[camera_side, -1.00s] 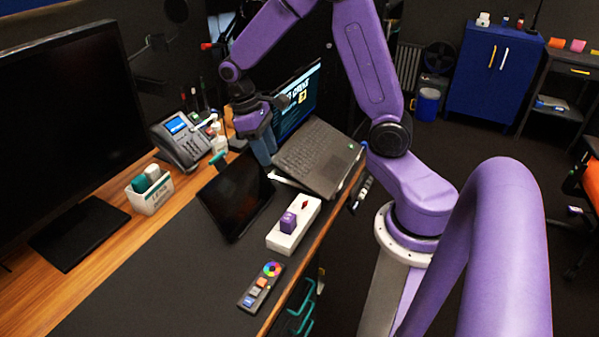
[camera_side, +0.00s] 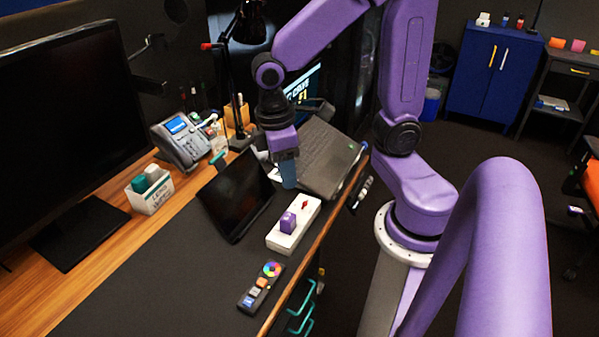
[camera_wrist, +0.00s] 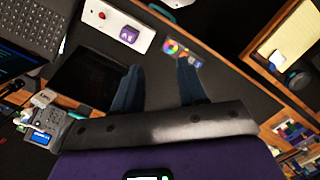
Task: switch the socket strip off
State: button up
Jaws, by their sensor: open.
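The socket strip (camera_side: 283,240) is a white block lying on the dark desk mat. A purple plug (camera_side: 288,222) sits on it, and a small red switch (camera_side: 304,205) is at its far end. In the wrist view the strip (camera_wrist: 138,16) is at the top, with the purple plug (camera_wrist: 129,35) and red switch (camera_wrist: 102,15) visible. My gripper (camera_side: 288,183) is above the desk just beyond the strip's switch end, apart from it. In the wrist view my gripper (camera_wrist: 160,67) has its blue fingers spread with nothing between them. Which way the switch is tilted is too small to tell.
A tablet (camera_side: 236,196) lies left of the strip. A laptop (camera_side: 318,158) stands behind it. A remote (camera_side: 260,287) with a colour wheel lies in front. A phone (camera_side: 183,143), a white box (camera_side: 150,192) and a monitor (camera_side: 72,140) stand left. The mat's front left is clear.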

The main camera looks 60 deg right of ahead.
jog(key=shift+s+a+r+n+t, duration=0.1)
jog(key=shift+s+a+n, duration=0.15)
jog(key=shift+s, duration=0.35)
jog(key=shift+s+a+r+n+t, duration=0.1)
jog(key=shift+s+n, duration=0.1)
jog(key=shift+s, duration=0.4)
jog(key=shift+s+a+r+n+t, duration=0.1)
jog(key=shift+s+a+n, duration=0.15)
jog(key=shift+s, duration=0.35)
jog(key=shift+s, duration=0.1)
